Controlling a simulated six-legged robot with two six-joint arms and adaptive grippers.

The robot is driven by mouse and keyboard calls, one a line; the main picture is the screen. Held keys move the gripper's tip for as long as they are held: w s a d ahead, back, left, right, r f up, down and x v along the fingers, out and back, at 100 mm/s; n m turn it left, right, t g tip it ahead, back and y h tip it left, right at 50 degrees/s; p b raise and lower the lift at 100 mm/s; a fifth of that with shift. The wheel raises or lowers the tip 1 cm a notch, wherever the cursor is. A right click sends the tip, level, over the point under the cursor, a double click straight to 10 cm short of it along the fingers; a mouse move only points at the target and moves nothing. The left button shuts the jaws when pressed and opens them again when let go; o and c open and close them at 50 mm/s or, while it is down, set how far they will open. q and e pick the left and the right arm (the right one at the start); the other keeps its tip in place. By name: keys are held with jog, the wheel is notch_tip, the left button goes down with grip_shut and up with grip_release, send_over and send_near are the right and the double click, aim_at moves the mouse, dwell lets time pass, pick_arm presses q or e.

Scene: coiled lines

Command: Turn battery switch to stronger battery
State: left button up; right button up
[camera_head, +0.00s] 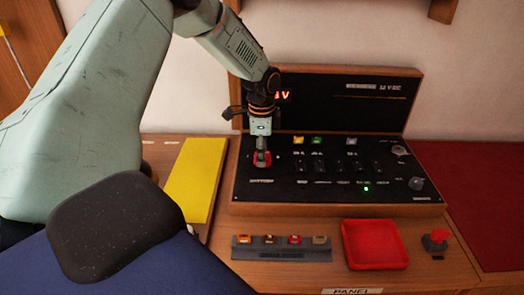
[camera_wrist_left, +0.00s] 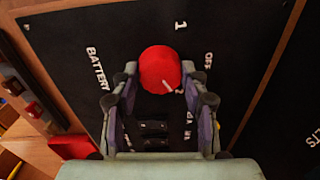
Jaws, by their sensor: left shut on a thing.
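The battery switch is a round red knob (camera_head: 262,160) at the left of the black panel (camera_head: 300,195). My left gripper (camera_head: 262,152) reaches down from above and is shut on it. In the left wrist view the red knob (camera_wrist_left: 160,68) sits between the two fingers of my gripper (camera_wrist_left: 160,80). A white mark on the knob points to the lower right, toward a partly hidden label that looks like 2. Labels 1, OFF and BATTERY show around the knob. A red lit display (camera_head: 283,96) behind is mostly hidden by my arm; only a V reads clearly.
Several small switches (camera_head: 352,165) and a green light (camera_head: 366,189) lie right of the knob. In front are a strip of small coloured blocks (camera_head: 282,253), a red tray (camera_head: 375,244) and a red button (camera_head: 437,238). A yellow board (camera_head: 196,180) lies at left.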

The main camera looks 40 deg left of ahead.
pick_arm(q)
jog(key=n+p, duration=0.1)
jog(key=p, duration=0.1)
jog(key=n+p, duration=0.1)
jog(key=n, duration=0.1)
jog(key=n+p, duration=0.2)
jog(key=shift+r+p, duration=0.3)
jog(key=n+p, duration=0.4)
jog(key=n, duration=0.1)
jog(key=shift+w+d, duration=0.1)
jog(key=n+p, duration=0.2)
jog(key=n, duration=0.2)
jog(key=shift+f+g, duration=0.1)
jog(key=shift+g, duration=0.2)
jog(key=n+p, duration=0.1)
jog(key=n, duration=0.1)
jog(key=shift+w+n, duration=0.15)
jog(key=shift+n, duration=0.25)
jog(key=n+p, duration=0.1)
jog(key=n, duration=0.2)
jog(key=shift+n, duration=0.3)
jog(key=shift+w+n+p, duration=0.1)
jog(key=shift+n+p, duration=0.2)
jog(key=shift+n, duration=1.3)
